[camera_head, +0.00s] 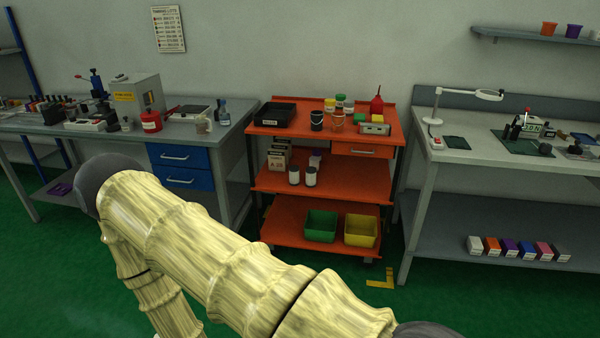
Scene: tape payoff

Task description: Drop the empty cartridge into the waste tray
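A black open tray (275,114) sits at the left end of the orange cart's top shelf; it may be the waste tray, but no label can be read. I cannot pick out the empty cartridge for certain. Small dark and coloured parts (45,108) crowd the left bench and are too small to tell apart. My arm, in a pale yellow cover, crosses the lower part of the view and runs out at the bottom right. My gripper is not in view, so whether it holds anything does not show.
The orange cart (335,189) carries cans, a red bottle (376,103), a green bin (320,225) and a yellow bin (361,230). A grey bench (180,134) stands left. A workbench (460,155) with a magnifier lamp (489,95) stands right. Green floor (480,305) is clear in front.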

